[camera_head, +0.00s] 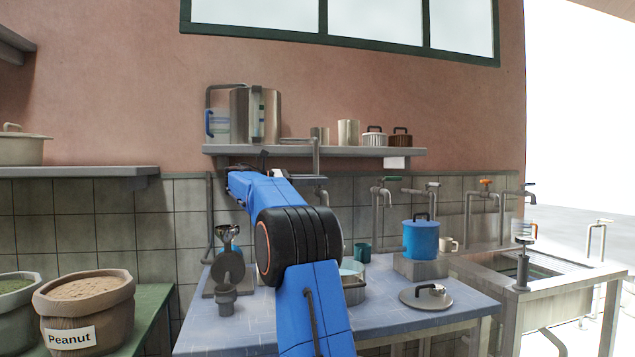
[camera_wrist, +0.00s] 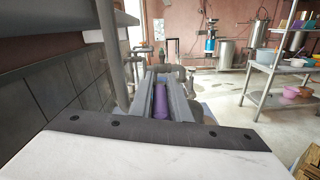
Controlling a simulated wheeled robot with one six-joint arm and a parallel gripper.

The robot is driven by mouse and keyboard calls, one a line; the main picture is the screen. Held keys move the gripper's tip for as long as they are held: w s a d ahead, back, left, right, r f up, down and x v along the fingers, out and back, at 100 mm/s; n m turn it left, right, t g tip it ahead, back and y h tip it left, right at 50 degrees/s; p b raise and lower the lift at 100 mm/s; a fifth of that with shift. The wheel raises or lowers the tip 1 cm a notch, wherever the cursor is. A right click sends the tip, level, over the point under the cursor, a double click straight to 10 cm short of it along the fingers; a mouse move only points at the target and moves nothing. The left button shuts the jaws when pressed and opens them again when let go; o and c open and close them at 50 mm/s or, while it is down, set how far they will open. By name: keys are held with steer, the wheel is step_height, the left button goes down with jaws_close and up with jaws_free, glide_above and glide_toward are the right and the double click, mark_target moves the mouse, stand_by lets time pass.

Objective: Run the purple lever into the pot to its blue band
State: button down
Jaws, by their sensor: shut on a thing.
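My gripper (camera_wrist: 164,80) is shut on the purple lever (camera_wrist: 160,105), which shows between the two grey fingers in the wrist view. In the head view my blue arm reaches up to just below the wall shelf, and the lever cannot be made out there. A pale open vessel (camera_head: 352,269), perhaps the pot, stands on the blue table, partly behind my arm. I cannot make out a blue band on it or any flow into it. A lidded blue pot (camera_head: 421,238) stands on a grey block farther right.
The shelf (camera_head: 390,152) bears a large metal tank (camera_head: 240,115), cups and small pots. Taps with coloured handles line the wall beside the sink (camera_head: 545,285). A lid (camera_head: 426,297) lies on the table (camera_head: 385,325). A peanut sack (camera_head: 88,305) is at left.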

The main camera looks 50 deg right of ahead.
steer(key=shift+r, duration=0.15)
steer(key=c, duration=1.7)
jaws_free()
steer(key=shift+w, duration=0.1)
steer(key=shift+c, duration=0.2)
steer(key=shift+a, duration=0.1)
steer(key=v, duration=1.7)
steer(key=shift+w, duration=0.1)
